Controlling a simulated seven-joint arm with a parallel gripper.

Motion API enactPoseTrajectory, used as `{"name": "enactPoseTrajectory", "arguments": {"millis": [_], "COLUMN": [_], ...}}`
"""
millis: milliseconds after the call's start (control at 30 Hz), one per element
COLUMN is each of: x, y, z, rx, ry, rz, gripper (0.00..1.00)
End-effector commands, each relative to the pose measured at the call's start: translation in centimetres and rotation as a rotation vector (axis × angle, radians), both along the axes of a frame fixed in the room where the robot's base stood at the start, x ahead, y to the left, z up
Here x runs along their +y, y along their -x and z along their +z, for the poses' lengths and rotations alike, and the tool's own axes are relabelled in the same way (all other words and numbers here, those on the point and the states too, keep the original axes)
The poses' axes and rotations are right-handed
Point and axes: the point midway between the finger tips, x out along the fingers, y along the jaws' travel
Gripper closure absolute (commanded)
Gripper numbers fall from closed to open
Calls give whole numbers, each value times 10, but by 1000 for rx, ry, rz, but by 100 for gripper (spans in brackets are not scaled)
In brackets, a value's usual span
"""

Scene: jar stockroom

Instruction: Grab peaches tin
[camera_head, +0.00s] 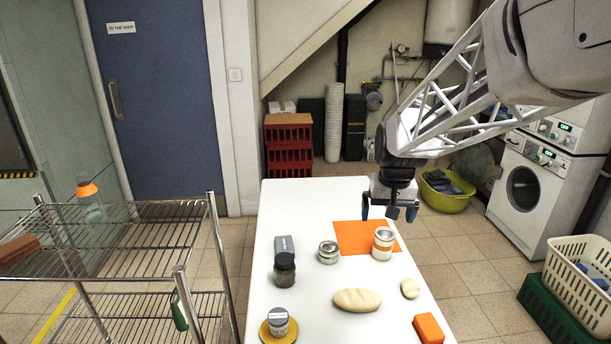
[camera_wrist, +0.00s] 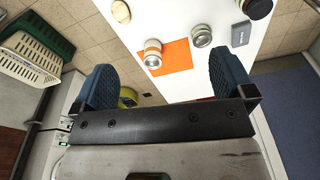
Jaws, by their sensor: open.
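A tin with a white and orange label (camera_head: 383,244), likely the peaches tin, stands upright on the right part of an orange mat (camera_head: 352,236). In the wrist view the tin (camera_wrist: 152,56) is ahead of the gap between my fingers, left of centre. My gripper (camera_head: 389,211) is open and empty, above and behind the tin at the table's far end. It also shows in the wrist view (camera_wrist: 164,84). Its fingers are apart from the tin. The label text is too small to read.
A glass jar (camera_head: 328,253) stands just left of the tin. A dark jar (camera_head: 285,270), a grey box (camera_head: 285,244), a labelled tin (camera_head: 278,321) on a yellow dish, bread (camera_head: 357,300), a roll (camera_head: 410,289) and an orange block (camera_head: 429,328) share the white table (camera_head: 315,203).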

Motion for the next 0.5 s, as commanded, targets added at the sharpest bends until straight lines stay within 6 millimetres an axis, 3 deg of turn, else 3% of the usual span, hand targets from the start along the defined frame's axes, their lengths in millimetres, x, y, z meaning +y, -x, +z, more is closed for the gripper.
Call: {"name": "enactPoseTrajectory", "arguments": {"millis": [500], "x": [-40], "y": [-119], "z": [-64], "rx": [49], "ry": [-14], "rz": [-57], "gripper": [0]}}
